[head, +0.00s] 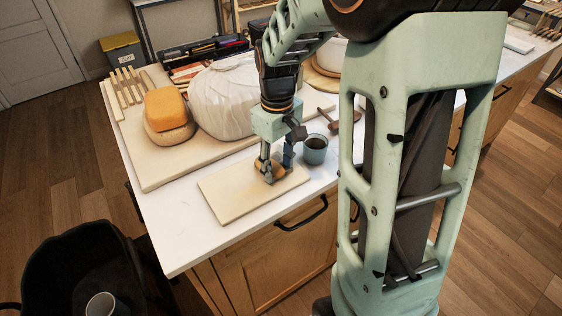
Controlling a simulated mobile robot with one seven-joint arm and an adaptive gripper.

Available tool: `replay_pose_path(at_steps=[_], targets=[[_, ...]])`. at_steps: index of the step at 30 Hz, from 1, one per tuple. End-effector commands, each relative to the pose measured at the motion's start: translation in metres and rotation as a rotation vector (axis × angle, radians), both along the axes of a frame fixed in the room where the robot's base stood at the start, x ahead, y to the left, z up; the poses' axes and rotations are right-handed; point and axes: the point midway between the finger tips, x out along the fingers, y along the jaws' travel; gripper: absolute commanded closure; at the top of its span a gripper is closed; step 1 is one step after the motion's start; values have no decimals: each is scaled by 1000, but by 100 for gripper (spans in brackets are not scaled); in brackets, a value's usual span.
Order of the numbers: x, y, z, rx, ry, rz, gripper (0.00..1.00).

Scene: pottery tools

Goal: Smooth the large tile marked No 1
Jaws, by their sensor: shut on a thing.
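A large flat cream tile (232,193) lies on the white counter near its front edge. No number can be read on it from here. My gripper (269,174) points down over the right part of the tile. It is shut on a small brown tool (275,173), which is at or just above the tile's surface. The fingers partly hide the tool, so I cannot tell whether it touches the tile.
A blue-grey cup (315,149) stands close to the right of my gripper. Behind are a wrapped white lump (225,95), an orange sponge-like block (166,108) and wooden tools (128,86) on a board (160,173). White counter (180,238) is bare at front left.

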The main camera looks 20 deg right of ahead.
Motion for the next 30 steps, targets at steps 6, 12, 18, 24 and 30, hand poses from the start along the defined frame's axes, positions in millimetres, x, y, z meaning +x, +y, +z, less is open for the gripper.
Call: replay_pose_path(at_steps=[6,12,18,24,30], targets=[[-7,9,-3,1,6,2,78],[-10,15,-3,2,8,4,78],[-16,22,-1,2,10,3,78],[-16,23,-1,1,8,1,78],[-15,23,4,1,5,1,78]])
